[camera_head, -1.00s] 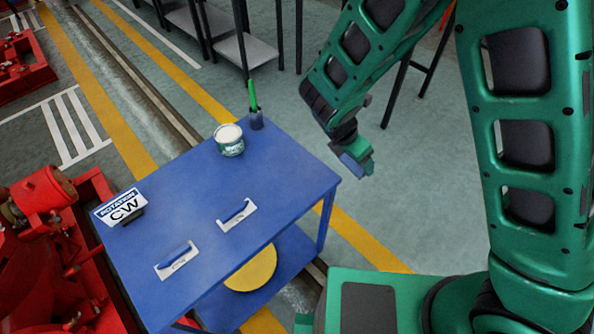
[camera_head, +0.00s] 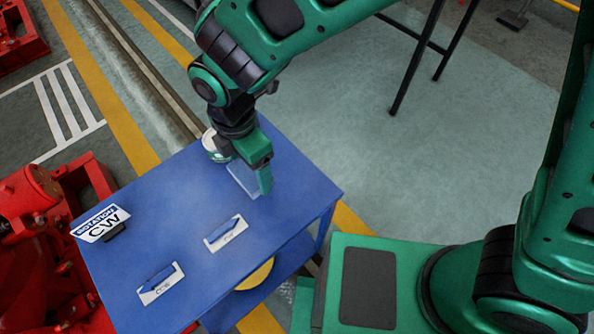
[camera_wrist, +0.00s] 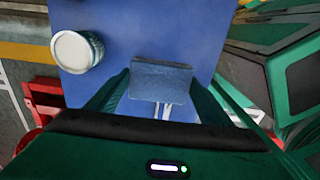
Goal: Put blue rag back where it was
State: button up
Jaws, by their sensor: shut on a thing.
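The blue rag (camera_head: 241,181) is a small flat grey-blue piece held between the green fingers of my gripper (camera_head: 252,176). My gripper is over the back right part of the blue table (camera_head: 186,193). In the wrist view the rag (camera_wrist: 162,81) spans the space between the two fingers of my gripper (camera_wrist: 160,90), with the blue tabletop (camera_wrist: 140,25) behind it. My gripper is shut on the rag. I cannot tell whether the rag touches the table.
A white-topped can (camera_head: 209,142) stands close behind my gripper, partly hidden by it; it also shows in the wrist view (camera_wrist: 74,50). Red machinery (camera_head: 40,250) stands left.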

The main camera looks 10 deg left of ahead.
jog(key=w+d+f, duration=0.1)
jog(key=d+f, duration=0.1)
jog(key=d, duration=0.1)
jog(key=w+d+f, duration=0.1)
jog(key=w+d, duration=0.1)
jog(key=w+d+f, duration=0.1)
jog(key=d+f, duration=0.1)
jog(key=d, duration=0.1)
jog(key=shift+w+d+f, duration=0.2)
jog(key=shift+d+f, duration=0.1)
jog(key=shift+d, duration=0.05)
jog(key=shift+f, duration=2)
jog(key=o, duration=0.9)
notch_tip(320, 180, up, 12)
jog(key=shift+r, duration=0.1)
